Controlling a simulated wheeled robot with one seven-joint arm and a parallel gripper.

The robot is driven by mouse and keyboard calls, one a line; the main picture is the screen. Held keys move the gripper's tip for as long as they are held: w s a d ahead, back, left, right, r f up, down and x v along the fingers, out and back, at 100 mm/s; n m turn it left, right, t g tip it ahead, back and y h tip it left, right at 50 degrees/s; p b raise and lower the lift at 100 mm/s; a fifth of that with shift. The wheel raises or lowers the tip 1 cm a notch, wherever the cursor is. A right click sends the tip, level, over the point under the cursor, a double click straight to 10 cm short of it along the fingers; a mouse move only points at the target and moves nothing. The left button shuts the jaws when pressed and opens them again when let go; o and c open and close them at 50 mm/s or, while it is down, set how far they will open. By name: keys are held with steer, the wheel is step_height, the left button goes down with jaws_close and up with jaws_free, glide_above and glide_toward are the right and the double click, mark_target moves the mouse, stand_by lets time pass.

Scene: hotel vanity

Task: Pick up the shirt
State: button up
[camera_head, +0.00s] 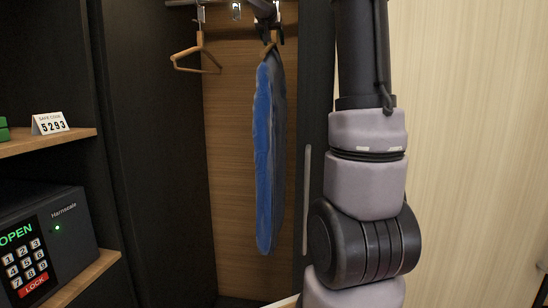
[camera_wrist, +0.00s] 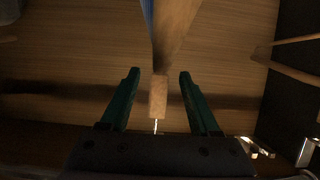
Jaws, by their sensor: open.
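The blue shirt (camera_head: 265,150) hangs in the closet on a wooden hanger (camera_head: 269,46), seen nearly edge-on. A strip of the shirt (camera_wrist: 148,14) shows at the top of the wrist view. My gripper (camera_head: 272,34) is at the top of this hanger, just above the shirt, and partly hides the hanger's upper end. In the wrist view my gripper (camera_wrist: 159,74) is open. The hanger's wooden neck (camera_wrist: 158,97) lies between its two green fingers, with a gap on each side. A thin metal hook continues from the neck towards the palm.
An empty wooden hanger (camera_head: 197,58) hangs to the left; it shows at right in the wrist view (camera_wrist: 296,70). A dark closet panel (camera_head: 150,150) stands left of the hanging space. A safe (camera_head: 75,228) and a code card (camera_head: 50,123) sit on shelves farther left.

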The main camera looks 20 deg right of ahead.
steer(key=shift+w+d+f, duration=0.2)
steer(key=shift+w+d, duration=0.15)
steer(key=shift+w, duration=0.1)
jaws_close()
stand_by(1.1)
